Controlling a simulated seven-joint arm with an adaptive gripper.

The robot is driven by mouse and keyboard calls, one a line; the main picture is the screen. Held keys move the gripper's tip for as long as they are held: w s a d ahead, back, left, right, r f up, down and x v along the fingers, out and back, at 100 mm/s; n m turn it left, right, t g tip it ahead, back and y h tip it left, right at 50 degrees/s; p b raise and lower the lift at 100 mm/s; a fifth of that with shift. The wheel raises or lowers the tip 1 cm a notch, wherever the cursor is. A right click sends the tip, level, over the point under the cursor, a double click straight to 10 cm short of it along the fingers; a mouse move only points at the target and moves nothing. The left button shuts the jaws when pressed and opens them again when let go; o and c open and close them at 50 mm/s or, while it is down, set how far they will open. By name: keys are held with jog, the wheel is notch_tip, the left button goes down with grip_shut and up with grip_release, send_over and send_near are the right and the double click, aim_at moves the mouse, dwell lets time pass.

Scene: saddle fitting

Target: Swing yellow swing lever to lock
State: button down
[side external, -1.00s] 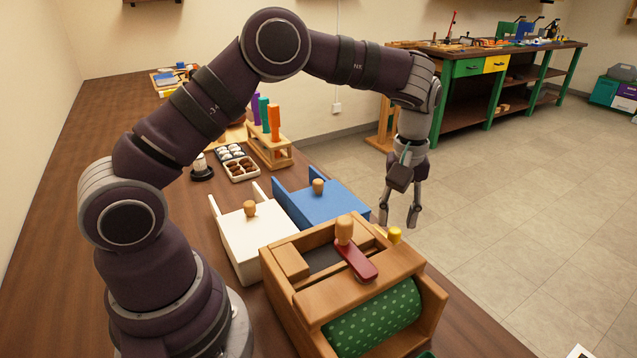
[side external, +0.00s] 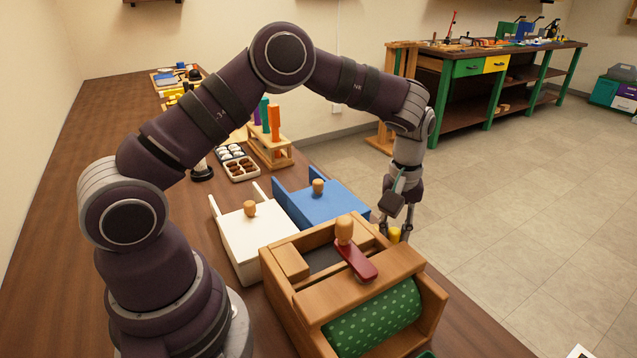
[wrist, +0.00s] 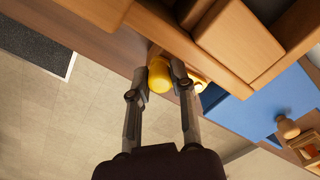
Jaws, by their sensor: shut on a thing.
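The yellow swing lever is on the far side of the wooden box (side external: 345,285). Its yellow knob (side external: 394,235) shows between my fingertips in the side view. In the wrist view the knob (wrist: 160,76) sits between the two fingers, and a yellow part behind it (wrist: 199,80) shows past the right finger. My gripper (side external: 395,236) points down and is shut on the knob; its fingertips also show in the wrist view (wrist: 158,75). Most of the lever's arm is hidden by the box and fingers.
A red lever (side external: 362,263) with a wooden knob lies on the box top. A green dotted roll (side external: 375,322) sits in the box front. White (side external: 255,238) and blue (side external: 325,205) boards with knobs lie to the left. Open floor lies right of the bench.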

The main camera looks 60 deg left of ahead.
aim_at(390, 232)
jog(key=shift+s+m, duration=0.25)
jog(key=shift+m, duration=0.35)
jog(key=c, duration=1.2)
grip_release()
jog(key=shift+c, duration=0.2)
notch_tip(390, 232, up, 12)
jog(key=s+a+r+m+t+y, duration=0.1)
jog(key=s+a+r+m+t, duration=0.2)
jog(key=s+r+m, duration=0.4)
jog(key=s+f+m+t+h, duration=0.1)
jog(key=s+f, duration=0.3)
jog(key=s, duration=0.4)
jog(key=shift+s+d+m+t, duration=0.3)
jog(key=shift+d+m+t, duration=0.1)
jog(key=shift+t, duration=0.4)
